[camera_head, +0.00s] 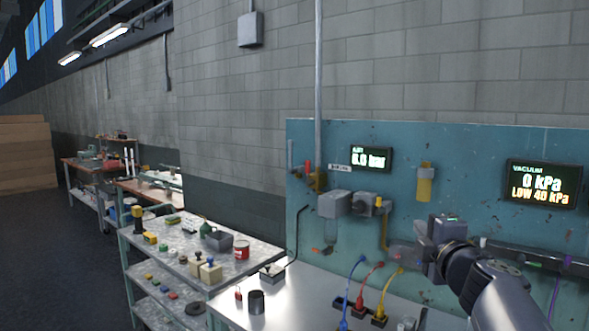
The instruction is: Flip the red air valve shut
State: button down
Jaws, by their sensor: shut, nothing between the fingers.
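A small red handle (308,167) stands upright on the teal panel, beside a brass-coloured valve body (318,181) at the foot of a vertical grey pipe. It looks like the red air valve, but it is small in the picture. My gripper (398,254) is shut and empty, in front of the panel to the lower right of this handle and well apart from it. The air display (371,159) is lit and reads in bar; its first digit is hard to read.
Grey regulator blocks (335,204) and a yellow fitting (424,183) stick out from the panel. A vacuum display (542,184) reads 0 kPa, LOW 40 kPa. Blue, red and yellow hoses rise from the bench (285,305). A cluttered side table (165,255) stands at left.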

aim_at(308, 182)
jog(key=i+j+z, duration=0.3)
jog(key=i+j, duration=1.55)
